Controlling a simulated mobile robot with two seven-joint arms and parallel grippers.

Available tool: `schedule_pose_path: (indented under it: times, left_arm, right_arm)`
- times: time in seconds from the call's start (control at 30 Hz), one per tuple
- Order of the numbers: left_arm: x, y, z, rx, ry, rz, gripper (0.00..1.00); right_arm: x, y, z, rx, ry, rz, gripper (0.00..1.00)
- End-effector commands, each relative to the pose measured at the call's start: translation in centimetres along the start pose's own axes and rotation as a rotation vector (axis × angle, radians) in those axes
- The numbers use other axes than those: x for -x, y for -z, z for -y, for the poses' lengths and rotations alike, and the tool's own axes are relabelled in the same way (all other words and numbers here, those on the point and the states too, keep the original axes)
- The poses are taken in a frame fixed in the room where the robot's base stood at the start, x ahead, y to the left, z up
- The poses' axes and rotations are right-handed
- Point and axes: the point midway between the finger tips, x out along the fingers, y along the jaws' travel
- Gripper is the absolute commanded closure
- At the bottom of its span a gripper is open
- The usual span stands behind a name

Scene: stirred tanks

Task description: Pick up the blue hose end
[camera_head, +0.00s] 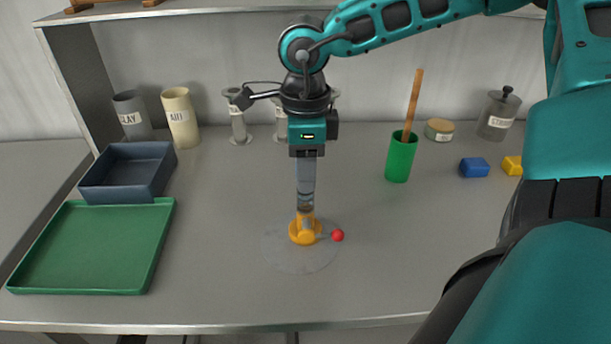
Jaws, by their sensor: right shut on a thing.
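My right gripper (305,207) points straight down over the middle of the table. Its narrow grey lower part ends at an orange fitting (304,232) with a red ball knob (337,235) on its right side. The gripper is shut and appears to hold the top of this fitting. The fitting is at a pale round disc (285,257) on the table; I cannot tell whether it touches it. I cannot make out a blue hose end in this view. My left gripper is not in view.
A green tray (92,247) and dark blue bin (127,170) stand left. A green cup (400,157) with a wooden stick, a blue block (474,167) and a yellow block (512,165) are right. Canisters line the back. The front middle is clear.

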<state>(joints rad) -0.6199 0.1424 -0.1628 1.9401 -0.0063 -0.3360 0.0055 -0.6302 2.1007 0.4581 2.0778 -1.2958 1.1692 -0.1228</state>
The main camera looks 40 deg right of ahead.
Motion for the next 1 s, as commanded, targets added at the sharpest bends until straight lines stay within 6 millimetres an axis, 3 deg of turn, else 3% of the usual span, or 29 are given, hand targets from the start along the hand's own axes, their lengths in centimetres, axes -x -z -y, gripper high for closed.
schedule_pose_path:
  times: [0.3, 0.77, 1.0]
  left_arm:
    - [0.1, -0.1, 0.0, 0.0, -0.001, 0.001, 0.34]
    - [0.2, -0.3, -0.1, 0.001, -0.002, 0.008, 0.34]
    - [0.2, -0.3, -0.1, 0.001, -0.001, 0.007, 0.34]
  right_arm:
    - [0.0, 0.0, 0.0, 0.0, 0.0, 0.0, 1.0]
    - [0.2, 0.0, 0.0, 0.0, 0.001, 0.001, 1.0]
    - [2.0, -0.1, 0.1, 0.001, 0.005, 0.003, 1.0]
